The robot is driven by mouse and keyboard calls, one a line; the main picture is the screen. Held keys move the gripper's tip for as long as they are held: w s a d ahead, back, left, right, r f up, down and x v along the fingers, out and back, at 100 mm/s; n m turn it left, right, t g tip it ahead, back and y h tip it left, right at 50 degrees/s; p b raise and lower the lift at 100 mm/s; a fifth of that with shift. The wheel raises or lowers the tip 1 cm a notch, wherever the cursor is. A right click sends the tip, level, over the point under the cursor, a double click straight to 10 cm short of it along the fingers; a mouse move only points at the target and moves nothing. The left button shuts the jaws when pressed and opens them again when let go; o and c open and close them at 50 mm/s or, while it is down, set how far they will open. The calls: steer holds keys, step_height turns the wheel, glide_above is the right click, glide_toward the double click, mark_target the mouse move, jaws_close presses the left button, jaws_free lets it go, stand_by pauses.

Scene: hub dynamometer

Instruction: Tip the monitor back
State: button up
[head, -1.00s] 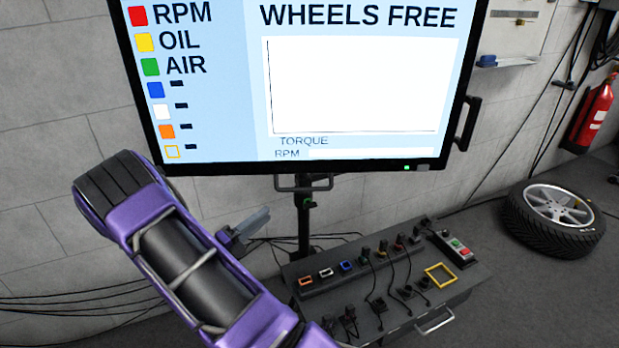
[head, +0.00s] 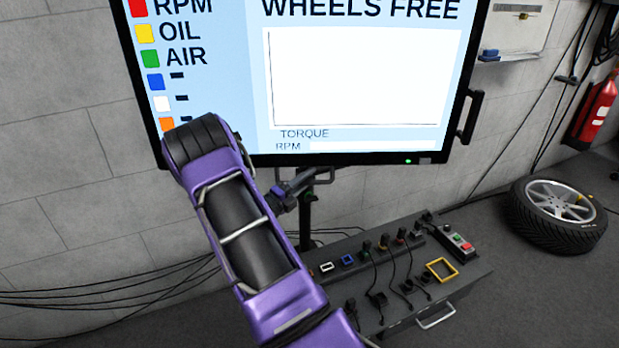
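The monitor (head: 365,80) hangs on a dark stand (head: 305,220) against the wall. Its lit screen reads "WHEELS FREE", and its top is cut off by the picture edge. A bar handle (head: 325,181) sits under its lower edge, and another handle (head: 470,115) is on its right side. My gripper (head: 304,181) is just below the monitor's lower edge, at the left end of the lower handle. The fingers are small and overlap the handle, so I cannot tell whether they touch it or are open. My purple arm covers the screen's lower left corner.
A grey control box (head: 462,285) with plugs, cables and buttons stands below the monitor. Cables (head: 100,290) run along the wall at left.

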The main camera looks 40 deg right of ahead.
steer(key=shift+d, duration=0.45)
steer(key=shift+c, duration=0.2)
jaws_close()
stand_by(1.0)
